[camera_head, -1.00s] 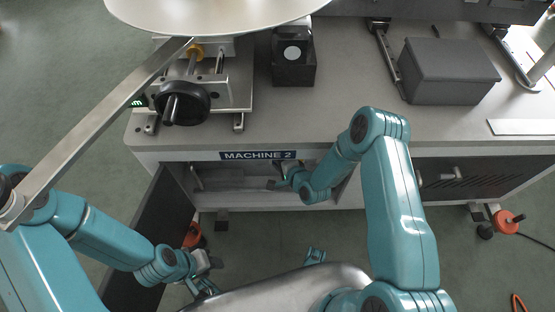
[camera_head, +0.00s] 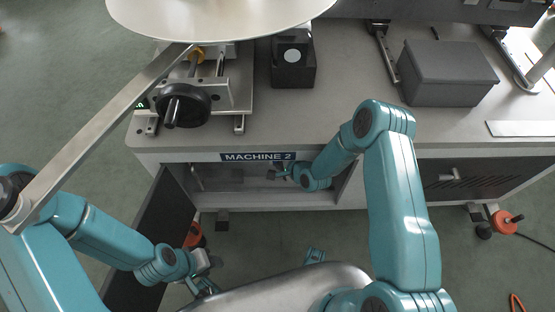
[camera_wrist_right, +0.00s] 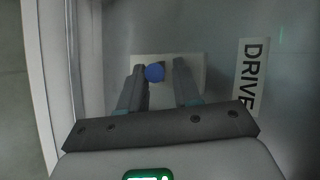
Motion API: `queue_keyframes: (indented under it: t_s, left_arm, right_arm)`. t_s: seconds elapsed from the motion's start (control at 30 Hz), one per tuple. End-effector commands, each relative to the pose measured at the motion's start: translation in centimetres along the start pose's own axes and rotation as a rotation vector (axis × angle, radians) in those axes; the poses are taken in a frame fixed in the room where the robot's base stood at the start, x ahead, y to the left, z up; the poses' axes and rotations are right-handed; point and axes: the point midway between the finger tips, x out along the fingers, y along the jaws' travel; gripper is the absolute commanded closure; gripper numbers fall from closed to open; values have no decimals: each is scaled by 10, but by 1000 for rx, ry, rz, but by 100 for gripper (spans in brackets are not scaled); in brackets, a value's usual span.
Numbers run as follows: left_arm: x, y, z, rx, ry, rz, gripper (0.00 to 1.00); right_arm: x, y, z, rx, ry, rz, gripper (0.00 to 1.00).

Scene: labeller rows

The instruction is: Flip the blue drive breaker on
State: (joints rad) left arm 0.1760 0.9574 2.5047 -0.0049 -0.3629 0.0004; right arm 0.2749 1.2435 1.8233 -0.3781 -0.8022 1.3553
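The blue breaker knob (camera_wrist_right: 154,72) shows in the right wrist view as a round blue tip in front of a pale plate (camera_wrist_right: 196,66). A DRIVE label (camera_wrist_right: 250,78) is to its right. My right gripper (camera_wrist_right: 166,72) is open, its two fingers apart, with the blue tip between them and close to the left finger; I cannot tell if they touch. In the head view my right gripper (camera_head: 281,175) is inside the open cabinet under the MACHINE 2 sign (camera_head: 258,156). My left gripper (camera_head: 204,285) hangs low outside the cabinet; its finger opening is unclear.
The cabinet's dark door (camera_head: 152,240) stands open at the left, near my left arm. The bench above carries a black handwheel (camera_head: 182,105), a black block with a white disc (camera_head: 293,57) and a grey box (camera_head: 447,73). The cabinet wall is close to my right gripper.

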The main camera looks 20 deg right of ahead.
Motion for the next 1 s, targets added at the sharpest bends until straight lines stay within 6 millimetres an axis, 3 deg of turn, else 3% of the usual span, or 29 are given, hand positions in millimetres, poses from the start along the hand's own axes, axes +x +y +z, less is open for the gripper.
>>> queue_keyframes:
  t_s: [0.37,0.47,0.6,0.8,1.0]
  left_arm:
    - [-3,1,0,0,0,0,60]
    - [-9,3,0,0,0,0,60]
    - [-20,7,0,0,0,0,60]
    - [-25,9,0,0,0,0,60]
    - [-28,10,1,0,0,0,60]
  right_arm:
    - [-6,1,2,-1,-4,5,70]
    - [-22,-1,1,0,-2,5,70]
    - [-57,-4,0,2,2,2,70]
    - [-99,34,-6,6,1,5,70]
    - [-132,58,-11,4,1,5,70]
